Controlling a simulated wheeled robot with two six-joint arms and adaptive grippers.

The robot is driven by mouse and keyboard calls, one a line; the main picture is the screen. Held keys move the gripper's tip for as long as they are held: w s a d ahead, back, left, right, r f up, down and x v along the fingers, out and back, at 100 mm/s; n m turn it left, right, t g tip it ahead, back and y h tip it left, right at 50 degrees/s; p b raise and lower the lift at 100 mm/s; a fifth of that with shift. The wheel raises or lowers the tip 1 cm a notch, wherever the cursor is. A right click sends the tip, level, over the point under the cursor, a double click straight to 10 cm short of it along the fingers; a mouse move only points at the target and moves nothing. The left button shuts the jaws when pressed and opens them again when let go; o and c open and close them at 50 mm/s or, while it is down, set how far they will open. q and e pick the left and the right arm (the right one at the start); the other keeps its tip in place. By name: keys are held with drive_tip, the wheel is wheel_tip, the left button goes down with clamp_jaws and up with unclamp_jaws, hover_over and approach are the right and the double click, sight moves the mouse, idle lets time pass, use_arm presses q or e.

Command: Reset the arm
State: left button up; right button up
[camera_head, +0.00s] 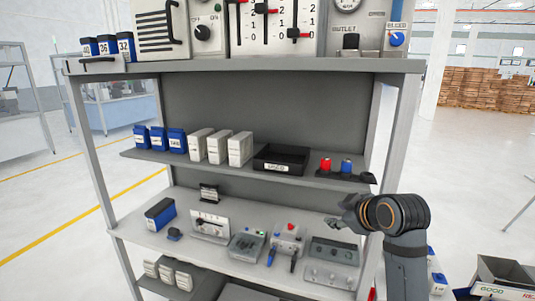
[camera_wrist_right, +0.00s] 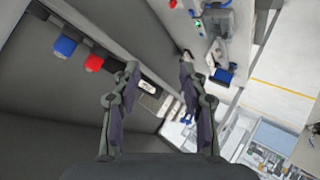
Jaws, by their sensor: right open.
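My right gripper (camera_head: 338,221) is in front of the right part of the shelf rack, between the middle shelf and the lower worktop. My right arm (camera_head: 396,215), dark grey with an orange ring, comes up from the lower right. In the right wrist view the two fingers of my right gripper (camera_wrist_right: 158,68) stand apart with nothing between them. My left gripper and left arm are in neither view.
The middle shelf (camera_head: 257,171) holds blue boxes, white boxes, a black bin (camera_head: 281,158) and a tray with a red and a blue piece. The worktop (camera_head: 135,228) below carries several control boxes.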

drive_tip(key=s+d+f+m+g+h, duration=0.1)
drive_tip(key=s+d+f+m+g, duration=0.1)
drive_tip(key=s+f, duration=0.6)
drive_tip(key=s+d+f+m+g+h, duration=0.1)
drive_tip(key=s+f+m, duration=0.25)
drive_tip(key=f, duration=0.75)
drive_tip(key=s+d+f+m+g+h, duration=0.1)
drive_tip(key=s+f+m+g, duration=0.1)
drive_tip(key=s+f, duration=0.55)
drive_tip(key=s+d+f+m+g, duration=0.15)
drive_tip(key=s+f, duration=0.25)
drive_tip(key=s, duration=0.7)
wheel_tip(320, 180, down, 27)
drive_tip(key=s+d+g+b, duration=0.2)
drive_tip(key=d, duration=0.1)
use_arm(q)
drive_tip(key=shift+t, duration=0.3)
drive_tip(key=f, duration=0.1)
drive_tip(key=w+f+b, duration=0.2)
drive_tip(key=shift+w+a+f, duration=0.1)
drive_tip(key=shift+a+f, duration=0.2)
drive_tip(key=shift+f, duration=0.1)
use_arm(e)
drive_tip(key=s+d+f+g, duration=0.1)
drive_tip(key=s+f, duration=1.8)
drive_tip(key=shift+f, duration=0.25)
